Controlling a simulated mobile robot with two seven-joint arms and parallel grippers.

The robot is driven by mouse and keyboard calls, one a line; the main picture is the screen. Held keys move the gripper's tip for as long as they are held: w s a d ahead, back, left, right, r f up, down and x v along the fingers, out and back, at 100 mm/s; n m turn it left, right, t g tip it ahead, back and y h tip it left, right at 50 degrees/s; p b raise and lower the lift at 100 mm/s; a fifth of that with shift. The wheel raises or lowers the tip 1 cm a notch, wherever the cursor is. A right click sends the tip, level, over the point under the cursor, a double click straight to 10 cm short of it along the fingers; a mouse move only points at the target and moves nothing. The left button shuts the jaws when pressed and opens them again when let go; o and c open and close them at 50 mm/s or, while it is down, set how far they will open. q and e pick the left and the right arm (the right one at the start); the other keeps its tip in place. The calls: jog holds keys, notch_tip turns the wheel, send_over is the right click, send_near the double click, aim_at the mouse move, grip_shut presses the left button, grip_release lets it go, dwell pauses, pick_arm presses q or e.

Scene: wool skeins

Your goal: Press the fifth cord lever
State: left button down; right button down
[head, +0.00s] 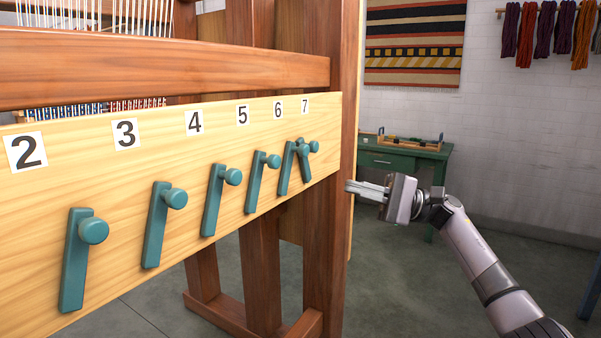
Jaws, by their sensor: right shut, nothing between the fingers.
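The fifth cord lever (257,181), a teal bar with a round knob, hangs under the number 5 label (243,115) on the pale wooden board. My right gripper (352,187) is shut and empty, to the right of the board's end and lower than the lever knobs. It is apart from the fifth lever, with levers 6 and 7 between them in the picture. My left gripper is not in view.
Levers 2 (72,270), 3 (154,235), 4 (211,205), 6 (286,172) and 7 (304,163) line the board (110,185). The loom's brown post (328,250) stands by the gripper. A green table (400,162) stands behind; open floor lies at right.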

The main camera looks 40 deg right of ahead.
jog(key=shift+a, duration=0.15)
jog(key=s+a+r+p+x, duration=0.1)
jog(key=s+p+x, duration=0.1)
jog(key=x, duration=1)
jog(key=shift+a+p, duration=0.35)
jog(key=shift+p, duration=0.3)
jog(key=shift+w+r, duration=0.1)
